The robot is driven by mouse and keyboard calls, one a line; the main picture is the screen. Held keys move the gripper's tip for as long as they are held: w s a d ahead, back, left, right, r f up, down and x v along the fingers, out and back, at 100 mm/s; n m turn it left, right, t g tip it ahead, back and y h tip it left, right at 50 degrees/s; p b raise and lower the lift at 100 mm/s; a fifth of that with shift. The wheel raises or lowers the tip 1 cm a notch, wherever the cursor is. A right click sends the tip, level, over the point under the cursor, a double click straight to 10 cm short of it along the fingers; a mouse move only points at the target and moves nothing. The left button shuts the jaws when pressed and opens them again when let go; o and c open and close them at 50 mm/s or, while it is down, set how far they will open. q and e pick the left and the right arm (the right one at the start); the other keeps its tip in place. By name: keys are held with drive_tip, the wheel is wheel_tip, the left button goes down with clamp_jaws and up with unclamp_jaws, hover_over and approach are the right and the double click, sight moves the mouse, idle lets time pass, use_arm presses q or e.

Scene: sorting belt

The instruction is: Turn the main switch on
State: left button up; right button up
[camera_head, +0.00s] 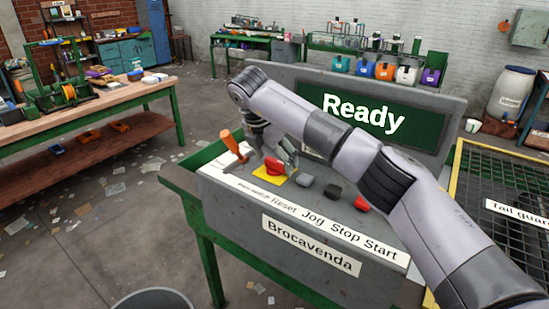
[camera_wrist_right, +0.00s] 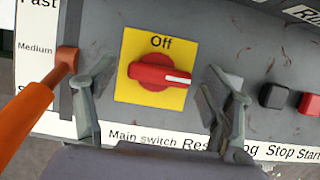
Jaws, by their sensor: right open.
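The main switch (camera_wrist_right: 160,73) is a red rotary knob on a yellow plate (camera_wrist_right: 128,88). The plate reads "Off" above the knob, and the white mark on the knob points right. In the head view the knob (camera_head: 273,166) sits on the grey control console (camera_head: 225,180). My right gripper (camera_wrist_right: 162,80) is open, with one finger on each side of the plate and a gap to the knob on both sides. In the head view the right gripper (camera_head: 282,150) is just behind and above the knob, partly covered by my arm. My left gripper is not in view.
An orange lever (camera_wrist_right: 30,115) stands just left of the switch, close to the left finger. Black (camera_wrist_right: 273,95) and red (camera_wrist_right: 309,104) buttons lie to the right. A green screen (camera_head: 375,115) reading "Ready" rises behind the console. A yellow-framed mesh guard (camera_head: 490,180) is at the right.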

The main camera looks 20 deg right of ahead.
drive_tip(key=shift+r, duration=0.15)
drive_tip(key=v, duration=1.1)
drive_tip(key=shift+s+a+r, duration=0.15)
drive_tip(key=shift+s+r, duration=0.05)
drive_tip(key=shift+r, duration=0.1)
